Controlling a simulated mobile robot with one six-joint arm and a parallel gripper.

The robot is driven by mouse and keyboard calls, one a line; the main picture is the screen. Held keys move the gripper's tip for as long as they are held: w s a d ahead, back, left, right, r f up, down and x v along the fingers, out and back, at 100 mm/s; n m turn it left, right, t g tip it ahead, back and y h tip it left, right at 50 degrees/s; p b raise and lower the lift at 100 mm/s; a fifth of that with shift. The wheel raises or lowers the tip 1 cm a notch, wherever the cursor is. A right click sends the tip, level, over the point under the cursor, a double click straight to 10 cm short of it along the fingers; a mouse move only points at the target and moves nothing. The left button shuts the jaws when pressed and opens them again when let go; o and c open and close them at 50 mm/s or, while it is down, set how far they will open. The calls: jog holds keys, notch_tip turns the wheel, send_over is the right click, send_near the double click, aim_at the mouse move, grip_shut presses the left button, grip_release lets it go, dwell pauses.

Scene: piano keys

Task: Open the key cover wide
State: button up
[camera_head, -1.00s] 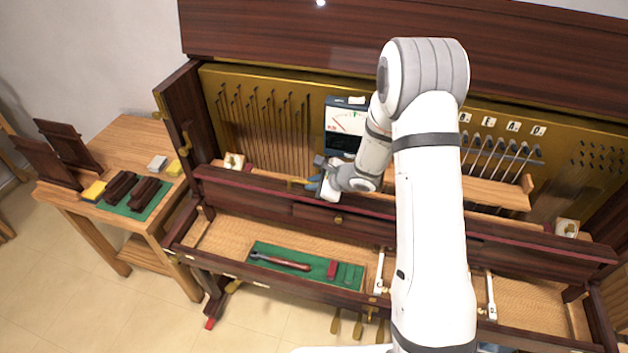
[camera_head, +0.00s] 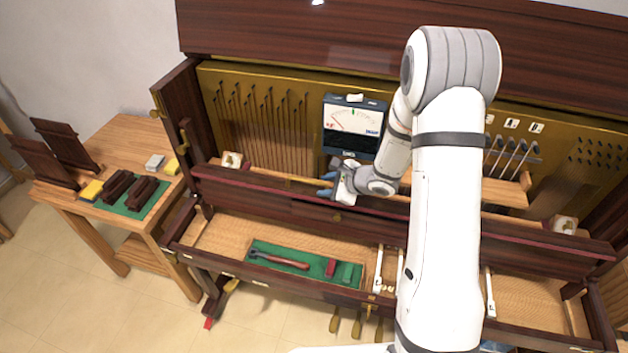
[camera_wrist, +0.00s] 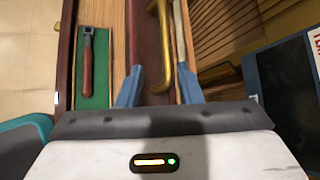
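The key cover (camera_head: 270,213) is a long dark red-brown board across the piano, behind the key bed. It looks raised, standing along the back of the key bed; its exact angle is hard to tell. My gripper (camera_head: 325,184) is at the cover's top edge, left of the middle. In the wrist view my gripper (camera_wrist: 160,72) is open, with its two blue fingers apart. A brass bar (camera_wrist: 165,40) runs between them over a dark red strip of wood. I cannot tell whether the fingers touch it.
A green mat (camera_head: 258,267) with a hammer (camera_head: 282,261) lies in the key bed. A tuner (camera_head: 352,120) with a dial stands close behind my gripper. A side table (camera_head: 130,140) with parts is at the left.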

jog(key=s+d, duration=0.5)
jog(key=shift+d+b, duration=0.3)
jog(key=shift+d, duration=0.1)
jog(key=s+d+r+n+t+h+b, duration=0.1)
jog(key=s+d+r+n+h+b, duration=0.3)
jog(key=d+r+n+h, duration=0.65)
jog(key=s+a+r+n+g+y+b, duration=0.1)
jog(key=s+a+r+n+g, duration=0.1)
jog(key=s, duration=0.8)
jog(key=s+a+r+n+g+y+b, duration=0.2)
jog(key=s+a+n, duration=0.3)
jog(key=s, duration=0.5)
jog(key=shift+a+r+n, duration=0.25)
jog(key=shift+r+n, duration=0.2)
jog(key=shift+n, duration=0.5)
